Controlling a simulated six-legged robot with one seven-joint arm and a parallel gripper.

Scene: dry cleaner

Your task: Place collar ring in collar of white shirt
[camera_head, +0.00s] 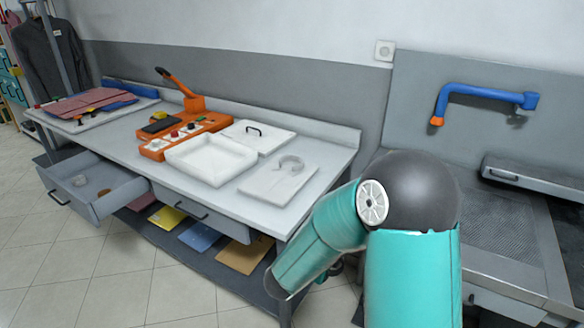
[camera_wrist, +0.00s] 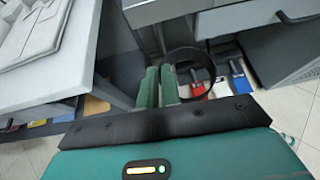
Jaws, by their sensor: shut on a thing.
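The white shirt (camera_head: 278,181) lies folded on the right part of the long table, its collar (camera_head: 291,162) standing up as a ring at the back. The shirt (camera_wrist: 32,38) also shows at the upper left of the wrist view, on the table. My gripper (camera_wrist: 161,84) is shut on a dark, thin collar ring (camera_wrist: 213,68). The ring juts to the right of the fingers, off the table's side and apart from the shirt. Its part between the fingers is hidden. In the head view my arm covers the area right of the table; the gripper is not visible there.
An orange press (camera_head: 184,128), a white tray (camera_head: 210,161) and a white lidded board (camera_head: 257,136) stand left of the shirt. An open drawer (camera_head: 97,201) juts out at left. A metal counter (camera_head: 498,225) stands at right, with a gap between it and the table.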

